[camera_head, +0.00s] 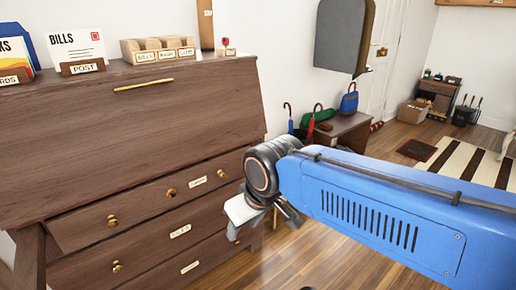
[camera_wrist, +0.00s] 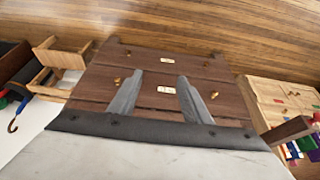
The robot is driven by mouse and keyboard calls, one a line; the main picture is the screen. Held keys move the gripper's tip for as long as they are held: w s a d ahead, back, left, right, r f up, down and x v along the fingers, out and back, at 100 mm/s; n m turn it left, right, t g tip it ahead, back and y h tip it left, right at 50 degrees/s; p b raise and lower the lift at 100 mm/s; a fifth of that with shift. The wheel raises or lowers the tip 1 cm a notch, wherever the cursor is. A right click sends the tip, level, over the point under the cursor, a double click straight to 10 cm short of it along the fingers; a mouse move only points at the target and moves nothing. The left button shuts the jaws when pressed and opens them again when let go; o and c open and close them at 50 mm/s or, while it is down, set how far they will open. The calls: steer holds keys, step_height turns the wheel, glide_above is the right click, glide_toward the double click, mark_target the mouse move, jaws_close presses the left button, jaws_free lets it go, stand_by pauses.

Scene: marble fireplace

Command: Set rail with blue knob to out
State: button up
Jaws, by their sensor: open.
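No rail with a blue knob can be made out in either view. A brown wooden desk (camera_head: 140,130) fills the left of the head view, with a slanted front, a brass bar handle (camera_head: 143,84) and drawers with brass knobs below. My gripper (camera_head: 265,218) is in front of the desk's right side in the head view, partly hidden by my own wrist. In the wrist view my gripper (camera_wrist: 159,80) is open with nothing between its fingers. The labelled drawer fronts (camera_wrist: 115,68) lie beyond the fingers there.
A card sorter (camera_head: 158,50) and a bills card (camera_head: 78,50) stand on the desk top. A bench (camera_head: 345,128) with umbrellas and a blue bag (camera_head: 349,102) stands behind to the right. A light wooden cabinet (camera_wrist: 275,98) shows at the wrist view's right. Floor (camera_head: 300,258) is open right of the desk.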

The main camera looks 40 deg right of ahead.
steer(key=shift+w, duration=0.1)
step_height(320, 180, up, 12)
steer(key=h, duration=0.3)
glide_above(261, 145)
steer(key=s+a, duration=0.5)
steer(key=s, duration=0.2)
steer(key=shift+n, duration=0.4)
steer(key=x, duration=1.6)
steer(key=shift+s+d+f, duration=0.1)
steer(key=shift+d+f, duration=0.1)
steer(key=shift+f, duration=0.05)
jaws_close()
steer(key=shift+s, duration=0.1)
